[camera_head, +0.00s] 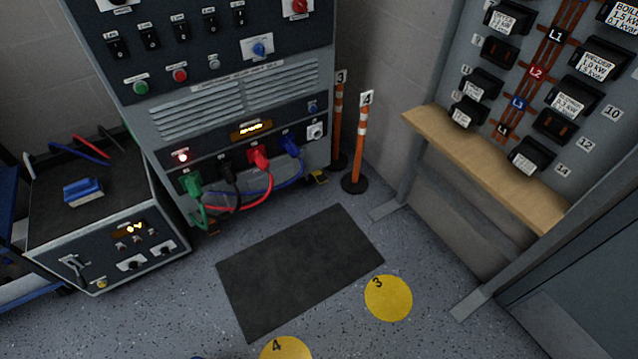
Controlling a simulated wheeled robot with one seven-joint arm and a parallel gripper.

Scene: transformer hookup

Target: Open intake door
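No door marked as the intake door can be made out. A plain grey-blue panel (585,295) stands at the lower right edge, cut off by the picture. I cannot tell whether it is the intake door, and no handle shows on it. My gripper is not in view.
A tall cabinet (205,108) with plugged-in cables stands at the back left. A cable-topped box (105,238) is at left. Two orange-white posts (359,143) stand beside the cabinet. A wooden ledge (485,165) juts below the breaker board.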

